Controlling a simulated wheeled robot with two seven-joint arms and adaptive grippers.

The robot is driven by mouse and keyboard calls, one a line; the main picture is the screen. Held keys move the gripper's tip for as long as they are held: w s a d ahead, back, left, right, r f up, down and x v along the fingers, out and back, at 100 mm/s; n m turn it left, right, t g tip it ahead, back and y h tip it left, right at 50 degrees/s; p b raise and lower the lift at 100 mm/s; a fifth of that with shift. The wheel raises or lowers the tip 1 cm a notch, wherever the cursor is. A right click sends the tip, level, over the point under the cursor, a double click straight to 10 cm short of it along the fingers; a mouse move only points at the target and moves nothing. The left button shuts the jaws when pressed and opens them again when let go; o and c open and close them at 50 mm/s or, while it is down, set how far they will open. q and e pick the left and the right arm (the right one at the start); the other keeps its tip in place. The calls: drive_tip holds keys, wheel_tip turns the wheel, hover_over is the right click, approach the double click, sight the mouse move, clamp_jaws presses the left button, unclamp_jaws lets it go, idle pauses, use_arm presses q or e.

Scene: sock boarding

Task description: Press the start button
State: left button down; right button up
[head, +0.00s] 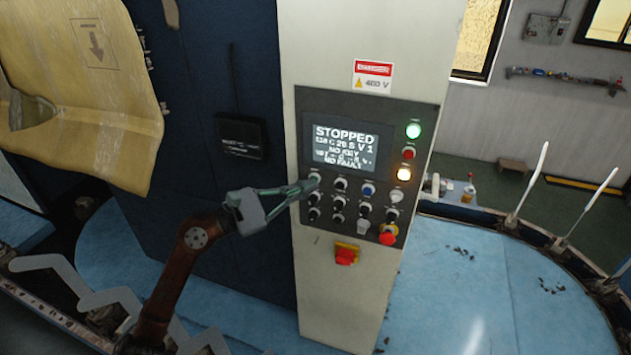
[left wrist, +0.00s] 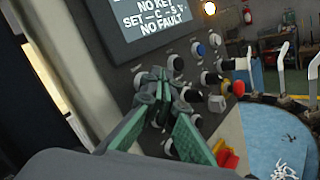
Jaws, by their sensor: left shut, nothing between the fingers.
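The control panel (head: 352,222) is a dark plate on a pale cabinet, with a lit screen (head: 345,147) reading STOPPED and NO FAULT. Several buttons and knobs sit in rows below the screen, including a blue one (head: 368,190) and a red mushroom button (head: 388,236). I cannot read which one is the start button. My left gripper (head: 311,183) is shut and empty, its green fingertips at the upper left end of the button rows, covering part of them. In the left wrist view its fingers (left wrist: 160,84) overlap the left controls; contact cannot be told. My right gripper is not in view.
A red and yellow switch (head: 346,254) sticks out below the panel. A yellowish sheet (head: 85,95) hangs at left. Pale upright boards (head: 590,205) line the curved rail at right.

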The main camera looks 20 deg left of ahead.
use_arm(q)
drive_tip(key=shift+w+b, duration=0.3)
drive_tip(key=shift+w, duration=0.1)
idle(0.3)
drive_tip(key=shift+s, duration=0.85)
drive_tip(key=shift+s+d+b, duration=0.15)
drive_tip(key=shift+s+b, duration=0.45)
drive_tip(key=shift+s, duration=1.9)
